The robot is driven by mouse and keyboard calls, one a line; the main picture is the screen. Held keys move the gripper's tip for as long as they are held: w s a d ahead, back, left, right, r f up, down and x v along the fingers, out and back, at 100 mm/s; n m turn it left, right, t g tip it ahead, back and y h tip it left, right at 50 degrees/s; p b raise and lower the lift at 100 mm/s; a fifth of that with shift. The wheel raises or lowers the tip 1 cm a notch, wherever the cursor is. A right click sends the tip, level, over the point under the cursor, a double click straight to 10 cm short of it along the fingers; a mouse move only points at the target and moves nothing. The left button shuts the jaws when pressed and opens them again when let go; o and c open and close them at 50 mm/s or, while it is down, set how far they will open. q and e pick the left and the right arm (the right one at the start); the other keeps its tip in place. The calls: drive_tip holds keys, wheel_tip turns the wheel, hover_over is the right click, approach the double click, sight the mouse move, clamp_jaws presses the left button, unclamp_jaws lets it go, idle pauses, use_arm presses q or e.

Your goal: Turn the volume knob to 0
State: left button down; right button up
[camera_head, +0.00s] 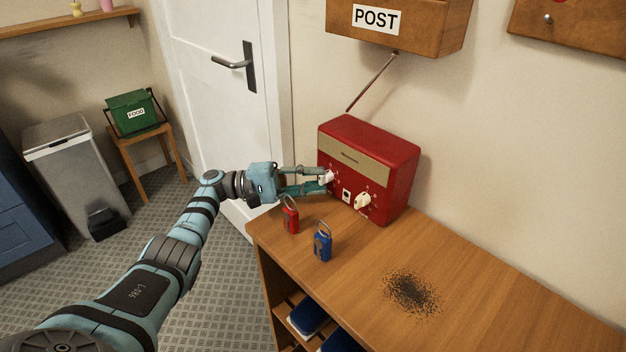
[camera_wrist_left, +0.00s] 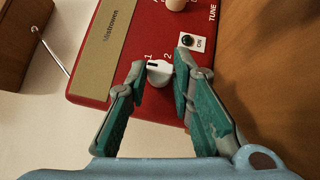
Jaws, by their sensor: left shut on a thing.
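A red radio (camera_head: 392,165) with a cream front panel stands at the back of the wooden counter, against the wall. Its left white knob (camera_head: 327,178), with numbers 1 and 2 printed beside it, is the volume-like dial; it also shows in the left wrist view (camera_wrist_left: 158,72). My left gripper (camera_head: 320,180) reaches in from the left and is shut on this knob, with one green-padded finger on each side. The fingers hide part of the dial's markings, and I cannot tell the exact setting. My right gripper is out of view.
A cream TUNE knob (camera_head: 362,201) and a small ON switch (camera_head: 346,195) sit right of the held knob. A red padlock (camera_head: 291,220) and a blue padlock (camera_head: 323,246) stand on the counter (camera_head: 470,280) below my gripper. Dark grains (camera_head: 411,291) lie farther right.

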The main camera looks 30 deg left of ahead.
use_arm(q)
drive_tip(key=c, duration=1.4)
unclamp_jaws()
drive_tip(key=shift+c, duration=0.2)
drive_tip(key=shift+a, duration=0.15)
drive_tip(key=r+v, duration=0.1)
drive_tip(key=v, duration=0.6)
drive_tip(key=shift+f, duration=0.45)
drive_tip(key=shift+s, duration=0.1)
